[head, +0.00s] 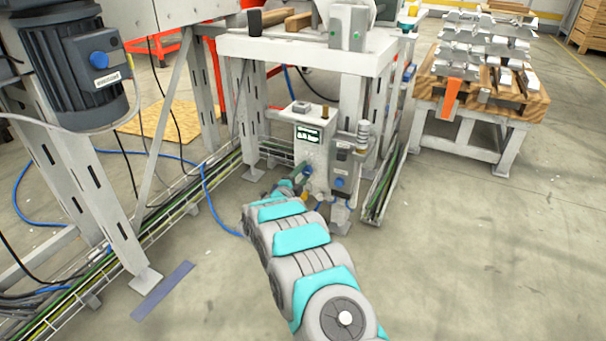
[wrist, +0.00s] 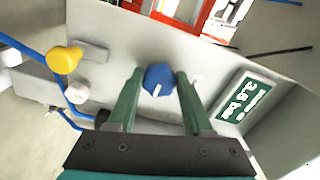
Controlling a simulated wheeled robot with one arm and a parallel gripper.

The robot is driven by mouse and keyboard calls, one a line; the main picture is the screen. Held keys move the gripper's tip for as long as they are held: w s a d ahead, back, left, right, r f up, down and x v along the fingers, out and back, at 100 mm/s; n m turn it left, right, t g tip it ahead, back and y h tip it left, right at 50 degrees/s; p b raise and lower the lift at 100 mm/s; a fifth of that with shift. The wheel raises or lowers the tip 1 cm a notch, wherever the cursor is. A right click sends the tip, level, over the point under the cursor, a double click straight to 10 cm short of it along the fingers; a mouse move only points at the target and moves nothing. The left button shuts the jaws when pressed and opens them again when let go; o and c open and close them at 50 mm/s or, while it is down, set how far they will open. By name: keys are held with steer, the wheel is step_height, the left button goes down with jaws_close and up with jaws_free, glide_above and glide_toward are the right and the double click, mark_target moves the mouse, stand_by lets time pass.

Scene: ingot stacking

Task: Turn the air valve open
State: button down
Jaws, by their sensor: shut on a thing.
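The air valve is a blue knob (wrist: 159,78) with a white pointer mark, on the pale face of a grey box (head: 314,158). In the wrist view the knob sits between the two green fingers of my gripper (wrist: 159,76), which is shut on it. The white mark points down and slightly left in that view. A green label plate (wrist: 243,97) with white lettering is to the right of the knob; it also shows in the head view (head: 308,134). In the head view my gripper (head: 302,174) is at the box front and largely hides the knob.
A yellow knob (wrist: 64,59) and a blue hose (wrist: 32,42) are left of the valve in the wrist view. A white machine table (head: 300,48) overhangs the box. A pallet of metal ingots (head: 484,90) stands at the right. The floor at the front right is clear.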

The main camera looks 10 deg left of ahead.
steer(key=shift+d, duration=0.1)
steer(key=shift+c, duration=1.5)
jaws_free()
steer(key=shift+s, duration=0.1)
steer(key=v, duration=0.7)
steer(key=shift+s+a+p, duration=0.2)
steer(key=shift+s+p, duration=0.1)
steer(key=shift+p, duration=0.15)
